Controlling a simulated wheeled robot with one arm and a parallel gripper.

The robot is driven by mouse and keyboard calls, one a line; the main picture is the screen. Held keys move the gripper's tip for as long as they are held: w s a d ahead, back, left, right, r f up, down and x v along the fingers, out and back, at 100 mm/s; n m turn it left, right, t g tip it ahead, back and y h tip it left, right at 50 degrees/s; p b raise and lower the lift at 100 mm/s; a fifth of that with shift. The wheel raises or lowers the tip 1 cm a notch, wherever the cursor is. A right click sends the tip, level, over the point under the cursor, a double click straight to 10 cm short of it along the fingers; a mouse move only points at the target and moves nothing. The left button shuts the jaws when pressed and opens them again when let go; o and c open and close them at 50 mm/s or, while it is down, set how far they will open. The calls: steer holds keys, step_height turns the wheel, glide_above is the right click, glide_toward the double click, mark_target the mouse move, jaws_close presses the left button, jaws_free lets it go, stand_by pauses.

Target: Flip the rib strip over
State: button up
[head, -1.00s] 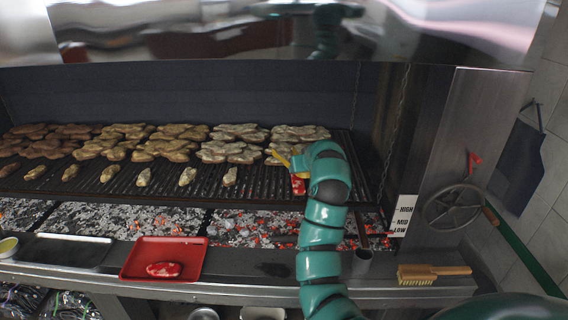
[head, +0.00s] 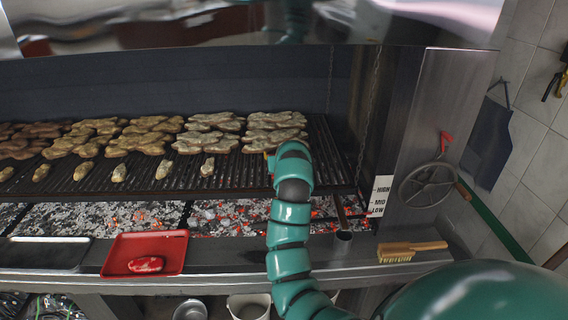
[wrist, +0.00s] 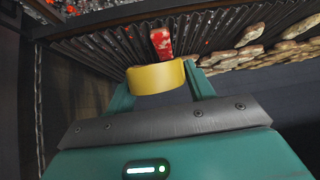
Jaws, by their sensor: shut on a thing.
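The rib strip (wrist: 160,42) shows in the wrist view as a narrow red piece with white marbling, above the dark bars of the grate (wrist: 115,45). My gripper (wrist: 156,78) has green fingers with a yellow part at their tips. It is shut on the near end of the strip, and the yellow part hides that end. I cannot tell whether the strip touches the bars. In the head view my arm hides the strip and most of my gripper (head: 270,160), at the right part of the grate (head: 235,175).
Several small browned strips (head: 162,169) lie in a row to the left, with heaps of meat (head: 207,134) behind. Embers (head: 140,218) glow below. A red tray (head: 117,262) holds a raw red piece (head: 146,264). A brush (head: 412,251) lies at the front right.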

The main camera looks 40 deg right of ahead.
steer(key=shift+f+b, duration=1.15)
steer(key=shift+f, duration=1.7)
jaws_close()
